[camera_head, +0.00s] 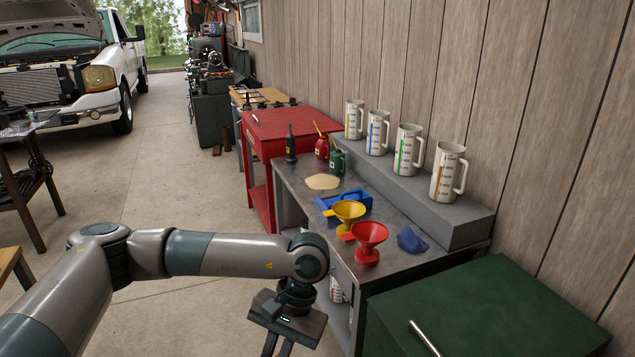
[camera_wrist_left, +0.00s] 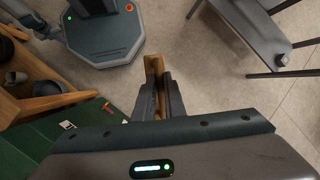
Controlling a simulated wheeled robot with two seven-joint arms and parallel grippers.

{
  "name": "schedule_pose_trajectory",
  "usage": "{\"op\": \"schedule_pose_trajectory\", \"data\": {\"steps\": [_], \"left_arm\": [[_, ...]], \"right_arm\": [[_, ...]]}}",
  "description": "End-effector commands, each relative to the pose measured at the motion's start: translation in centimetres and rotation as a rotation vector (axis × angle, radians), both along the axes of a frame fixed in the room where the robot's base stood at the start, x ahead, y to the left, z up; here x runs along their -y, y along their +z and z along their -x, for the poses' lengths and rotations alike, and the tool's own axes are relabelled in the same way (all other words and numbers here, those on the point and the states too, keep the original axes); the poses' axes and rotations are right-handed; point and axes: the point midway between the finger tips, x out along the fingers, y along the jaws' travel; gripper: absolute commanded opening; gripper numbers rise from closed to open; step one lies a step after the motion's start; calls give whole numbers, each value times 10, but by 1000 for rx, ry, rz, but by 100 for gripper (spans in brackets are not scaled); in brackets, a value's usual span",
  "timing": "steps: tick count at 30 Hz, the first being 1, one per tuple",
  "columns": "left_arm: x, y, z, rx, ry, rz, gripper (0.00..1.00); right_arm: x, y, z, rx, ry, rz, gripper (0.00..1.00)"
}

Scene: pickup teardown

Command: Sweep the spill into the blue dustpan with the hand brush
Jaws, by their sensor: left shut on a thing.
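The spill (camera_head: 322,182) is a flat tan patch on the far half of the grey workbench top. The blue dustpan (camera_head: 328,201) lies just nearer than the spill, partly hidden by the yellow funnel. My left gripper (camera_head: 276,345) points down in front of the bench, off to the left of its top and well away from the spill; its fingertips are cut off by the frame. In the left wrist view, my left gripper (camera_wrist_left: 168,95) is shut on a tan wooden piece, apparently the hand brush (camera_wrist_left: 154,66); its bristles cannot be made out. My right gripper is out of view.
A yellow funnel (camera_head: 347,211), a red funnel (camera_head: 367,236) and a blue cloth (camera_head: 411,241) lie nearer on the bench. Oil cans (camera_head: 337,162) and a dark bottle (camera_head: 290,146) stand beyond the spill. Several measuring jugs (camera_head: 408,150) line the raised shelf. A green cabinet (camera_head: 500,310) is nearest.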

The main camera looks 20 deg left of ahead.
Motion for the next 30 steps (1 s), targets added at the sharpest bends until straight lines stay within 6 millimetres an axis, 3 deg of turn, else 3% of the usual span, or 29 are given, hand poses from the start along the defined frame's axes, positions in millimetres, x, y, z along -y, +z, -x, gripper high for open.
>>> {"op": "schedule_pose_trajectory", "data": {"steps": [6,10,30], "left_arm": [[0,-64,20,-5,-1,-1,0],[-1,-85,27,-1,-4,0,0],[-1,-90,28,2,-6,0,0]], "right_arm": [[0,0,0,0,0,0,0],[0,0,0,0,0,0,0],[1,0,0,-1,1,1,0]]}}
